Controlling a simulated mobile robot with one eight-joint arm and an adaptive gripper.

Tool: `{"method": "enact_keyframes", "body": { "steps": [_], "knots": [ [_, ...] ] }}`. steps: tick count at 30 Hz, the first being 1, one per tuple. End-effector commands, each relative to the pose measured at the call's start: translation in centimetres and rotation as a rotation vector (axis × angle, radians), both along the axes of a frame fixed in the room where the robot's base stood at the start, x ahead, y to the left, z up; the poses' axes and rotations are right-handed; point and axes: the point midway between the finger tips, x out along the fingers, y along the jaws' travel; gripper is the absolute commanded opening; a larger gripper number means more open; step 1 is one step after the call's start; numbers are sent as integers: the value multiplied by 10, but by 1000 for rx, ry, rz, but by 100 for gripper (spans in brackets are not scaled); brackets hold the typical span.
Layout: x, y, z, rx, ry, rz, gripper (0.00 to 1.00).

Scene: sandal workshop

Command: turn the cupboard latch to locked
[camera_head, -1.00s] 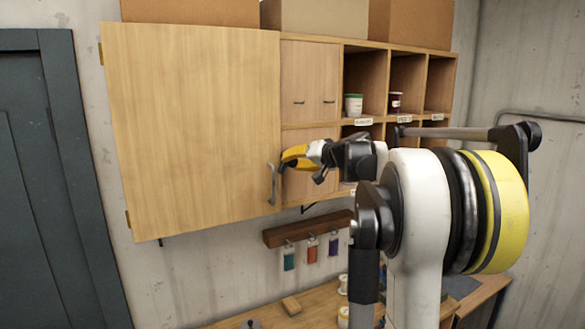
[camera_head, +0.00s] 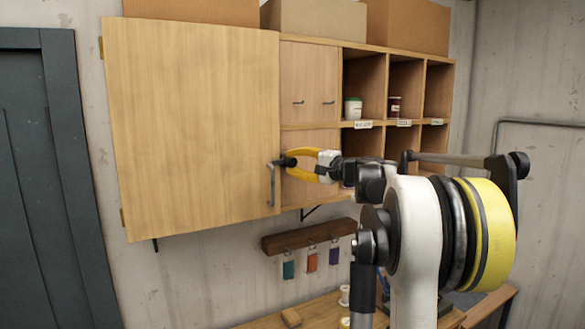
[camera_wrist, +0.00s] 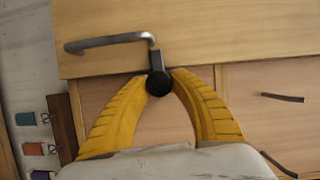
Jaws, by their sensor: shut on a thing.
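The cupboard has a large plain wooden door (camera_head: 190,130), which lies shut against the frame, with a grey bar handle (camera_head: 271,185) near its right edge. The latch (camera_wrist: 158,82) is a black round knob with a short dark bar; in the wrist view the bar points up, over the door's edge. My gripper (camera_wrist: 160,78) is shut on the latch knob, its two yellow curved fingers pressing it from both sides at their tips. In the head view my gripper (camera_head: 287,161) reaches the latch from the right, just beside the handle.
Small drawer-like doors and open cubbies (camera_head: 377,85) with small jars lie right of the door. A wooden rack (camera_head: 308,236) with coloured tags hangs below. A workbench (camera_head: 325,306) stands underneath. Cardboard boxes (camera_head: 320,18) sit on top. A dark door (camera_head: 45,180) is at left.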

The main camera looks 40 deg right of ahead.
Motion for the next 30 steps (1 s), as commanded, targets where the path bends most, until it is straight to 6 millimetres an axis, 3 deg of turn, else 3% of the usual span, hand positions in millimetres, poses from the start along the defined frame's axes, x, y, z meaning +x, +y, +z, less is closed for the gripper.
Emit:
{"method": "enact_keyframes", "body": {
  "steps": [23,24,25,30],
  "knots": [
    [0,0,0,92,-23,-1,0],
    [0,0,0,92,-23,-1,39],
    [0,0,0,92,-23,-1,48],
    [0,0,0,92,-22,-1,51]
  ]
}}
